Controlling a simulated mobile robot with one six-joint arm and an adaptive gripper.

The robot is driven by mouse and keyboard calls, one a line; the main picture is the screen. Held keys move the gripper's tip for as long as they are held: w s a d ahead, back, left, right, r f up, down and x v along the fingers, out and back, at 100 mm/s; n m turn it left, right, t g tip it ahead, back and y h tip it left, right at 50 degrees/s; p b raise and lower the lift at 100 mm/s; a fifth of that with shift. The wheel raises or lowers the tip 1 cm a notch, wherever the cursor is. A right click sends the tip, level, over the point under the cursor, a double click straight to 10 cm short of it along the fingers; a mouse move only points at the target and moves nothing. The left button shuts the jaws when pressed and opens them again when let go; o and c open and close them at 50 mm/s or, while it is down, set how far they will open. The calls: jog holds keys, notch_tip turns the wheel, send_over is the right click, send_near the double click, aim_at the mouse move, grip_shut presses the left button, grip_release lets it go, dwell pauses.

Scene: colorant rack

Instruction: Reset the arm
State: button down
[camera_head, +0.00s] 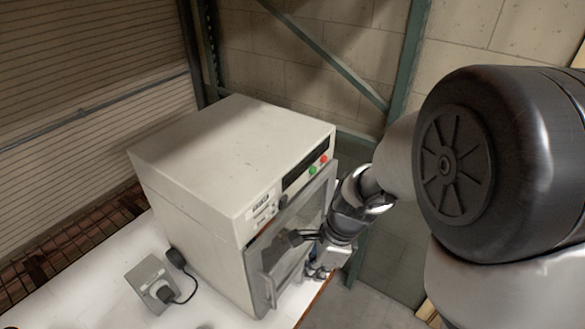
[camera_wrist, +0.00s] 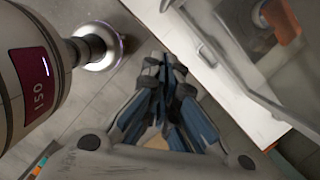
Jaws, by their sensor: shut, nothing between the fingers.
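My gripper (camera_wrist: 165,75) shows in the wrist view with its blue-grey fingers together and nothing between them. In the head view my arm reaches from the right to the front of a white box-shaped machine (camera_head: 215,155). There my gripper (camera_head: 318,272) is small and partly hidden, low beside the machine's door (camera_head: 290,245). I cannot tell from the head view whether it touches the door. The machine's door and handle also show at the upper right of the wrist view.
The machine stands on a white table (camera_head: 95,275). A grey socket box (camera_head: 150,283) with a plug and black cable sits left of it. A green metal post (camera_head: 405,60) and a block wall stand behind. Grey floor (camera_wrist: 85,85) lies open beside the table.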

jog(key=s+d+f+n+t+h+b, duration=0.1)
jog(key=s+d+n+t+b, duration=0.1)
jog(key=s+n+b, duration=0.5)
jog(key=s+d+f+n+t+h+b, duration=0.1)
jog(key=s+d+f+n+t+b, duration=0.1)
jog(key=s+d+n+b, duration=0.3)
jog(key=s+n+b, duration=0.3)
jog(key=n+b, duration=0.4)
jog(key=b, duration=0.2)
jog(key=shift+s+f+h, duration=0.15)
jog(key=shift+f+h, duration=0.05)
jog(key=shift+h, duration=0.2)
dwell(0.6)
